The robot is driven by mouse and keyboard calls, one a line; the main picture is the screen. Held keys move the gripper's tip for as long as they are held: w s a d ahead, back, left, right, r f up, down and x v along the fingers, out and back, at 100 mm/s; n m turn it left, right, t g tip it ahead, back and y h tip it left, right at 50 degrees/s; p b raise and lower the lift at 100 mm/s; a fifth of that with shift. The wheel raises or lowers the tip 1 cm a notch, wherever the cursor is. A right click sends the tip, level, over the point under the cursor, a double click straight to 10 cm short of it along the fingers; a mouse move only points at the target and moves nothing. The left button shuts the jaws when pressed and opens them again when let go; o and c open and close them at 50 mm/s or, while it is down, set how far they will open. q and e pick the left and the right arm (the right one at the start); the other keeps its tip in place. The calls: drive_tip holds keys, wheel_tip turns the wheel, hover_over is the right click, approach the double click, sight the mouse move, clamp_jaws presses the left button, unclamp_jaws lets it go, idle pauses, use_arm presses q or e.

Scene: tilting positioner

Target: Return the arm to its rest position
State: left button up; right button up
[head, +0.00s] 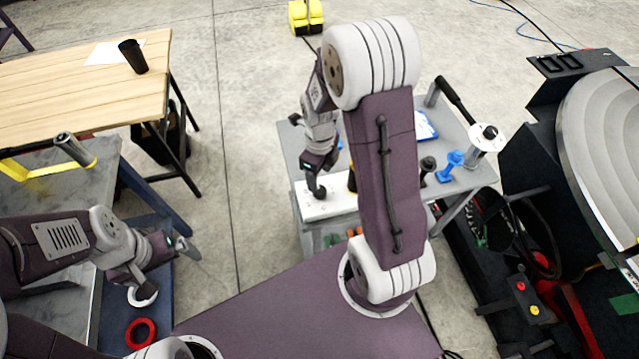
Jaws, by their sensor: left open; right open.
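My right arm (383,170) rises from my purple base and bends over at a white elbow high in the view. Its forearm reaches down over a grey cart. My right gripper (317,188) is open, just above or at a white block (325,204) on the cart; I cannot tell whether they touch. My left arm (60,247) comes in low from the left. My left gripper (176,258) is open and seems empty, over a dark blue mat near a white ring (143,296) and a red ring (140,333).
The grey cart (285,150) also holds blue and black fittings and a metal cylinder (487,140). A large round positioner table (605,130) stands at the right. A wooden table (80,90) with a black cup is at the upper left. Concrete floor lies clear between.

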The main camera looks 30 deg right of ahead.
drive_tip(key=shift+r, duration=0.9)
drive_tip(key=s+a+r+n, duration=0.1)
drive_tip(key=s+n, duration=0.3)
drive_tip(key=n, duration=1)
drive_tip(key=s+a+n+t+b, duration=0.1)
drive_tip(key=s+a+n, duration=0.3)
drive_tip(key=n, duration=1.1)
drive_tip(key=shift+s+a+r+n, duration=0.15)
drive_tip(key=shift+r+n, duration=0.15)
drive_tip(key=shift+r, duration=0.1)
